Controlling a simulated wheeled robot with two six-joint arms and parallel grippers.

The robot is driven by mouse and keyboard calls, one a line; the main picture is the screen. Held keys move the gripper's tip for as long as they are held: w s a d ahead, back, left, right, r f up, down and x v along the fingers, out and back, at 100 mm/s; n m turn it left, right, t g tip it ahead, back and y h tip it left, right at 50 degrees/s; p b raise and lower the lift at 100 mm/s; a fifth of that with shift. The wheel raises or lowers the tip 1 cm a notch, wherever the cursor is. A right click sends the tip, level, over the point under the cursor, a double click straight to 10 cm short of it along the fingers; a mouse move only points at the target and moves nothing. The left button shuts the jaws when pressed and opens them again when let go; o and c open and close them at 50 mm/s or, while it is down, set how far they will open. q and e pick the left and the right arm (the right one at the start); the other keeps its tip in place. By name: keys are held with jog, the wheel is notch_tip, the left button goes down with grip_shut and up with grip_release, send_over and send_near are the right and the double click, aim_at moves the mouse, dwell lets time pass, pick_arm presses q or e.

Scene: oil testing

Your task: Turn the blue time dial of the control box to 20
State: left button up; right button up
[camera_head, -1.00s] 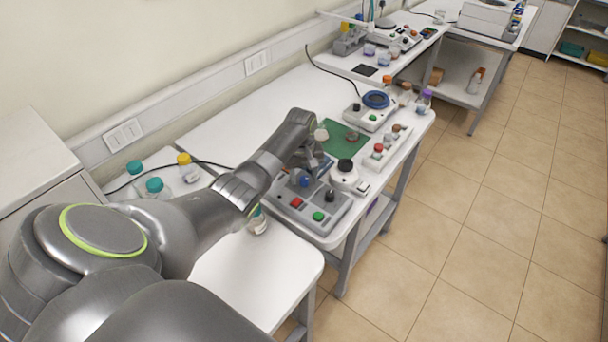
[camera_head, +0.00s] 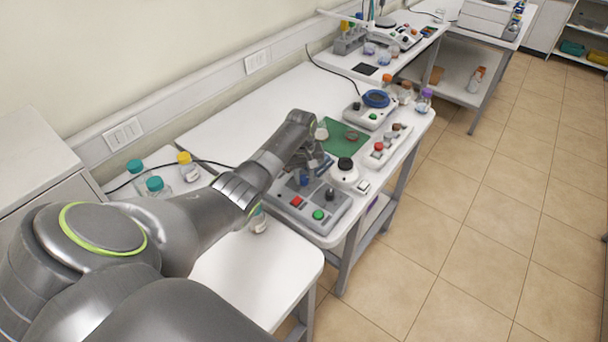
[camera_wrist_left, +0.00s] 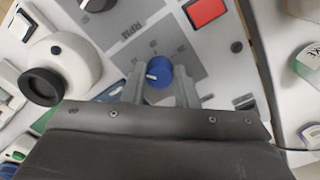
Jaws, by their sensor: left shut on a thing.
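The control box (camera_head: 325,226) is a grey box on the white bench, with a red button (camera_head: 296,201), a green button (camera_head: 318,215) and a black knob (camera_head: 331,194). The blue time dial (camera_wrist_left: 159,72) is a round knob with a white pointer line, seen in the left wrist view between the fingers. My left gripper (camera_wrist_left: 160,84) is shut on the blue dial, one finger on each side. In the head view the gripper (camera_head: 304,177) partly covers the dial. The scale marks around the dial are too small to read. My right gripper is out of view.
A white device with a black top (camera_head: 344,173) stands close beside the box. A green mat (camera_head: 345,140) and a grey device with a blue ring (camera_head: 372,112) lie farther back.

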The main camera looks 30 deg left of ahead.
pick_arm(q)
jog(key=shift+r+m+p, duration=0.15)
jog(key=shift+m+p, duration=0.25)
jog(key=shift+m, duration=0.7)
jog(key=m, duration=0.2)
jog(key=shift+m+p, duration=0.3)
jog(key=shift+m, duration=0.1)
jog(key=m, duration=0.3)
jog(key=shift+w+a+m, duration=0.1)
jog(key=shift+m, duration=1.6)
jog(key=o, duration=1)
